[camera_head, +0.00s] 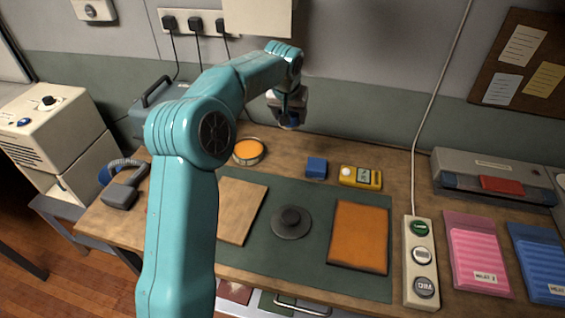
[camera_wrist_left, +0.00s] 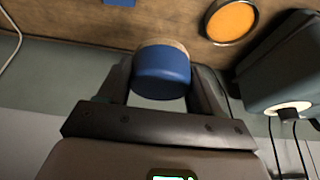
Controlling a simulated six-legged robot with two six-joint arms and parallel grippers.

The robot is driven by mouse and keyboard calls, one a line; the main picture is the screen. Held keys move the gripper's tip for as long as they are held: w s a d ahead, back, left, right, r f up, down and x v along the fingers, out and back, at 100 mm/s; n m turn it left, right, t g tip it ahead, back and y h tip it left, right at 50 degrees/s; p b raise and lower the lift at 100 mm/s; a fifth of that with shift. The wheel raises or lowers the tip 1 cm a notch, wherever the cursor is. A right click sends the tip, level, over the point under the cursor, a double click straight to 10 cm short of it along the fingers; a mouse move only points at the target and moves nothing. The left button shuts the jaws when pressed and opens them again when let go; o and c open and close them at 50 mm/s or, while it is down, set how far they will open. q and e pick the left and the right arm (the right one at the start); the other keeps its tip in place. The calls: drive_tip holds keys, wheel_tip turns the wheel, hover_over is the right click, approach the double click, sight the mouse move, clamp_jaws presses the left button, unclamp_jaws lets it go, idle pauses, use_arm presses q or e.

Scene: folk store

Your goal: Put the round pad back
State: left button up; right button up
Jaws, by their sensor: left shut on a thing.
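My left gripper (camera_head: 289,118) is above the back of the table, near the wall. In the left wrist view its jaws (camera_wrist_left: 163,85) are shut on a short round blue piece (camera_wrist_left: 161,72) with a tan upper band. The piece is clear of the table. A round orange pad in a metal rim (camera_head: 248,151) lies on the wood, left of and below the gripper; it also shows in the left wrist view (camera_wrist_left: 232,20). A grey disc with a dark knob (camera_head: 291,221) sits on the green mat (camera_head: 310,262). My right gripper is out of view.
A blue block (camera_head: 316,167) and a yellow device (camera_head: 361,177) stand behind the mat. A wooden board (camera_head: 241,209) and an orange-brown panel (camera_head: 359,237) lie on it. A strip with round buttons (camera_head: 421,262) is to the right; a grey case (camera_head: 172,97) is back left.

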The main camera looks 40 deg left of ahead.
sight(284, 164)
use_arm(q)
drive_tip(key=shift+s+a+r, duration=0.1)
drive_tip(key=shift+a+r, duration=0.25)
drive_tip(key=shift+a, duration=0.2)
drive_tip(key=shift+s+a+r, duration=0.1)
drive_tip(key=shift+a+r, duration=0.2)
drive_tip(key=shift+a, duration=0.2)
drive_tip(key=f, duration=2)
drive_tip(key=shift+w+a, duration=0.1)
drive_tip(key=shift+a, duration=0.1)
drive_tip(key=shift+r, duration=0.1)
drive_tip(key=shift+d, duration=0.1)
drive_tip(key=o, duration=1)
